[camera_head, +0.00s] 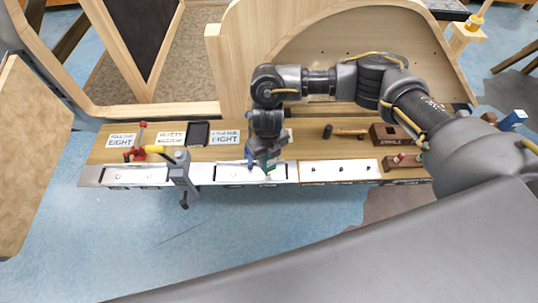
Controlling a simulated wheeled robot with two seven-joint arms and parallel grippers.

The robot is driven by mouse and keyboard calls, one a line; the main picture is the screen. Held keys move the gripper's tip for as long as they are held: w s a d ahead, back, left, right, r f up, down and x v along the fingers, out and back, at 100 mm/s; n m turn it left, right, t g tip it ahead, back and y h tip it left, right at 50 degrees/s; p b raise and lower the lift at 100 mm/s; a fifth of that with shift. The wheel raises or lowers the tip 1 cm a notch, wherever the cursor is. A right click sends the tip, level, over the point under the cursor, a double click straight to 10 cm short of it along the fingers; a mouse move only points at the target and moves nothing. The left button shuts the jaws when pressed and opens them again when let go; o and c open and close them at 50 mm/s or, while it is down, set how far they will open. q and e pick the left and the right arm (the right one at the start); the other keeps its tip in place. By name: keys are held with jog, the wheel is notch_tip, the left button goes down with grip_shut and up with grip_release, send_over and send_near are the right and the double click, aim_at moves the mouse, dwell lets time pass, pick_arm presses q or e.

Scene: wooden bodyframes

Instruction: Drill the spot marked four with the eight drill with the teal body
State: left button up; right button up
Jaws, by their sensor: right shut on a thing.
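My right gripper (266,158) is over the workbench, shut on a small tool with teal and blue parts. Its teal part (271,166) shows below the fingers; the gripper hides most of the tool, and no number on it is readable. The tool is just above or at a pale metal plate (210,174) on the bench's front edge; I cannot tell if it touches. Small round spots show on this plate and on the white board (341,170) to its right, but their marks are too small to read. My left gripper is not in view.
A grey clamp (184,176) with a yellow handle stands at the front edge, beside a red tool (139,153). Right, a hammer (349,132) and wooden blocks (388,136) lie on the bench (308,148).

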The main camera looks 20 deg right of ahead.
jog(key=shift+w+f, duration=0.1)
dwell(0.3)
jog(key=shift+f+b, duration=0.5)
dwell(0.6)
jog(key=shift+r, duration=0.15)
jog(key=shift+r+p, duration=1.5)
jog(key=shift+r, duration=0.15)
notch_tip(320, 180, up, 5)
jog(key=p, duration=0.4)
jog(key=shift+p, duration=0.35)
